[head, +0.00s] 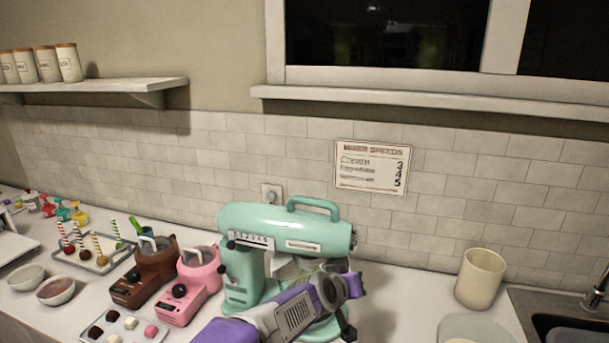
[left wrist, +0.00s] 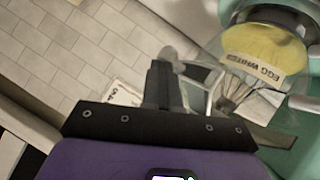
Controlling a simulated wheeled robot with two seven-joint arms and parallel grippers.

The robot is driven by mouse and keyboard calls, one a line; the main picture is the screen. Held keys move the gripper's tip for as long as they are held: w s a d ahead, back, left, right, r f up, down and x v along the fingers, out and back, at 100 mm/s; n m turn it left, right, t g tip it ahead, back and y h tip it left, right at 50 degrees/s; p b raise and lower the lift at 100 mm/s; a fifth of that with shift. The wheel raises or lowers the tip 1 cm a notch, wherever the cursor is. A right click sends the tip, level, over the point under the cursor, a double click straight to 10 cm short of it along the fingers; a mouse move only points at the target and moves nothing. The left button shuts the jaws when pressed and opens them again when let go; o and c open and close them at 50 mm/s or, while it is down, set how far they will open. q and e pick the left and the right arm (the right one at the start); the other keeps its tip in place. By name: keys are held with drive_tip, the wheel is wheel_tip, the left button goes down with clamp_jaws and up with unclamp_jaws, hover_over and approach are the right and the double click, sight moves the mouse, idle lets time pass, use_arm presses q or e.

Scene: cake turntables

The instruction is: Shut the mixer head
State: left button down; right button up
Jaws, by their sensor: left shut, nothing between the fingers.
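The mint-green stand mixer (head: 265,222) stands on the counter in the head view. Its head, with a handle on top, looks about level over the base. My purple and grey left arm crosses in front of the lower mixer and hides part of the bowl area. My left gripper (head: 348,328) is at the mixer's lower right front, its dark fingers pointing down. In the left wrist view the left gripper (left wrist: 165,72) is shut and empty. A wire whisk (left wrist: 232,90) and a yellow container labelled egg whites (left wrist: 262,48) show beside the mint-green mixer body (left wrist: 302,145). My right gripper is not in view.
Pink (head: 198,280) and brown (head: 145,278) appliances stand left of the mixer, with a sweets tray (head: 122,325) in front. A cream canister (head: 480,278) and a sink (head: 560,325) are at the right. Bare counter lies between mixer and canister.

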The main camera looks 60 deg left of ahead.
use_arm(q)
drive_tip(key=s+d+r+p, duration=0.5)
drive_tip(key=s+r, duration=0.2)
drive_tip(key=r, duration=0.3)
idle(0.3)
